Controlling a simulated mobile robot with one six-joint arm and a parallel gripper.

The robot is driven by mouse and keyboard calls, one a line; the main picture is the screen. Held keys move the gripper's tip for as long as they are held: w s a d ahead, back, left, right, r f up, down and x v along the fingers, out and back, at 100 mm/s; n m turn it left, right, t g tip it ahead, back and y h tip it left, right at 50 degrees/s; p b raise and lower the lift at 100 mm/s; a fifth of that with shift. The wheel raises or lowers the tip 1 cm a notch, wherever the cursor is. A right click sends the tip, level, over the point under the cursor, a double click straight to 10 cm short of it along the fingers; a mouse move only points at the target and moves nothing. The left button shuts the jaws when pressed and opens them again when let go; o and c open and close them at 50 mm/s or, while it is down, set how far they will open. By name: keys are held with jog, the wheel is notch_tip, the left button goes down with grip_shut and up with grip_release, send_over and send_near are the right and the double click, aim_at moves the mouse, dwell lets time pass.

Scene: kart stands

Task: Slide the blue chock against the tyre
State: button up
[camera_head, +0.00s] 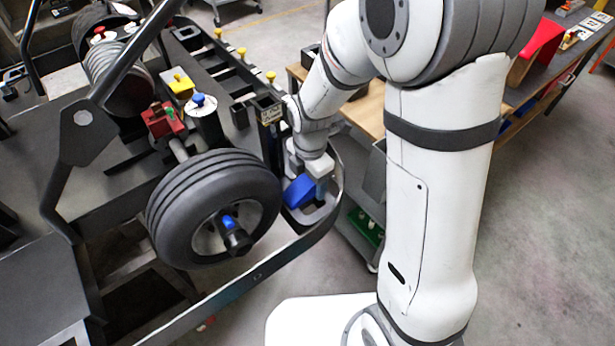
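The black tyre (172,215) stands upright on its axle, with a blue-marked hub in its middle. The blue chock (298,192) lies just right of the tyre, in the corner of the dark frame. A small gap seems to separate it from the tyre's tread. My gripper (313,172) points down at the chock from above, with its light grey fingers at the chock's upper part. The fingertips are partly hidden against the chock, so I cannot tell whether they are closed on it.
The kart's curved frame rail (262,272) runs below the tyre and around the chock. A red block (161,122), a white cylinder with a blue knob (205,122) and a yellow-topped box (179,83) sit above the tyre. A wooden bench (366,112) stands behind my arm.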

jog(key=c, duration=0.9)
jog(key=o, duration=1)
jog(key=shift+r, duration=3.95)
